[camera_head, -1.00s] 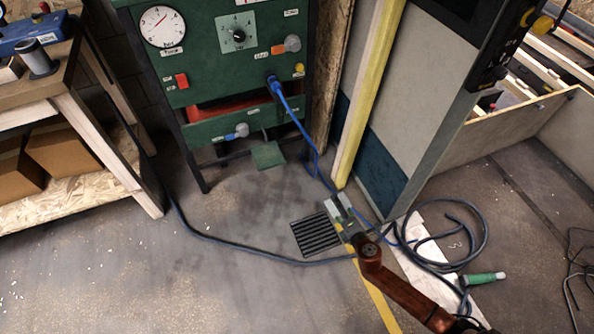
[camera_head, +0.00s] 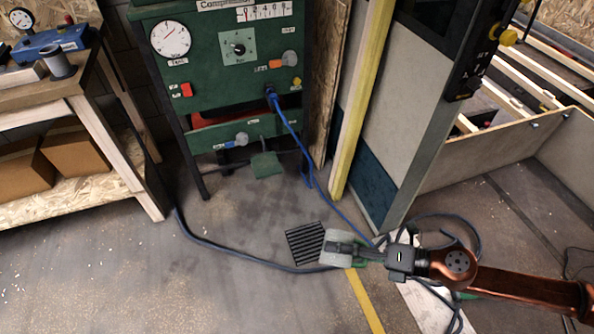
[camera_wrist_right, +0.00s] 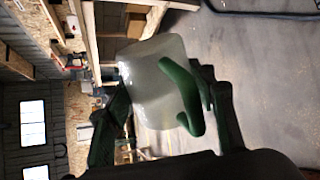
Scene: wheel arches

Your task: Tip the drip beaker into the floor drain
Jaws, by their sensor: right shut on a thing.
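The drip beaker (camera_head: 336,248) is a whitish translucent vessel with a green handle. In the head view it is over or beside the right edge of the floor drain (camera_head: 303,246), a dark slotted grate. My right gripper (camera_head: 366,254) comes in from the right and is shut on the beaker. The right wrist view shows the beaker (camera_wrist_right: 145,85) between the dark fingers, with its curved green handle (camera_wrist_right: 183,97) towards me. I cannot tell its exact tilt or whether liquid is in it. My left gripper is not in view.
A green compressor cabinet (camera_head: 225,70) stands behind the drain. A dark hose (camera_head: 235,256) curves along the floor past the drain. A yellow post (camera_head: 362,100) and grey panel (camera_head: 410,110) stand behind the gripper. A wooden bench (camera_head: 75,115) is at left; open floor lies in front.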

